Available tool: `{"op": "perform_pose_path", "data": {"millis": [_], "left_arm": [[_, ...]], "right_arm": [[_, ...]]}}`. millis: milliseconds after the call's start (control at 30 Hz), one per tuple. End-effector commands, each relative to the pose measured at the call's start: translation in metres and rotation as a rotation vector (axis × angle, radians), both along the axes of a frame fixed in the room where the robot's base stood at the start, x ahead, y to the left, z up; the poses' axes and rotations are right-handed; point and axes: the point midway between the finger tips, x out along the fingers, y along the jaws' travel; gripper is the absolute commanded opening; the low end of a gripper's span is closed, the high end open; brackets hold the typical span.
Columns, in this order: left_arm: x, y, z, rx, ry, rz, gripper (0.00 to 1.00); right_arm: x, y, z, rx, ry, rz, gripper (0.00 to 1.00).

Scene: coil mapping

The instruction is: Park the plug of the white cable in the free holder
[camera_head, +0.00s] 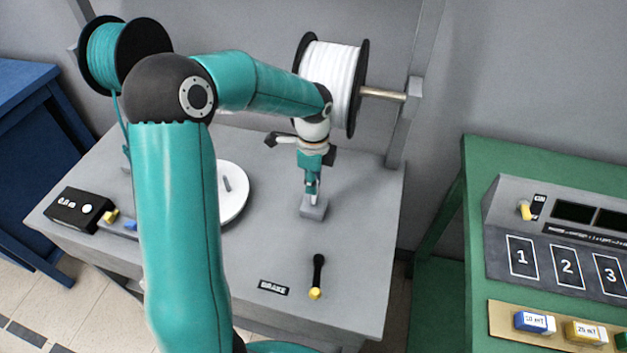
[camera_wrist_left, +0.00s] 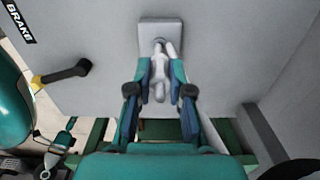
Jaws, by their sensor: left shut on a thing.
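My left gripper (camera_head: 312,187) is shut on the white plug (camera_wrist_left: 159,77), which also shows as a small pale piece between the fingers in the head view. The gripper points down over a small grey holder block (camera_head: 313,208) on the grey bench. In the wrist view the plug's far end meets or overlaps the holder block (camera_wrist_left: 160,27); I cannot tell how deep it sits. The white cable is wound on a spool (camera_head: 333,72) behind my wrist. A teal and dark part at the lower left of the wrist view may be my right gripper (camera_wrist_left: 62,140); its fingers are unclear.
On the bench (camera_head: 372,225) are a brake lever (camera_head: 317,277), a white disc (camera_head: 234,195) and a black counter box (camera_head: 80,209). A teal cable spool (camera_head: 103,55) hangs at the left. A green table (camera_head: 540,155) with a numbered panel stands at the right.

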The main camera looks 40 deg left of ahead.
Motion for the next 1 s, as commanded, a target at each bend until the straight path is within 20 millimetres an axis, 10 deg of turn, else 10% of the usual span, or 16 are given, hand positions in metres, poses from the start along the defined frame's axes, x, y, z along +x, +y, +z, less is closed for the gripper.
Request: {"op": "perform_pose_path", "data": {"millis": [1000], "left_arm": [[0.001,-0.001,-0.022,0.000,0.000,-0.002,0.00]], "right_arm": [[0.000,0.000,-0.016,0.000,0.000,0.000,0.41]]}}
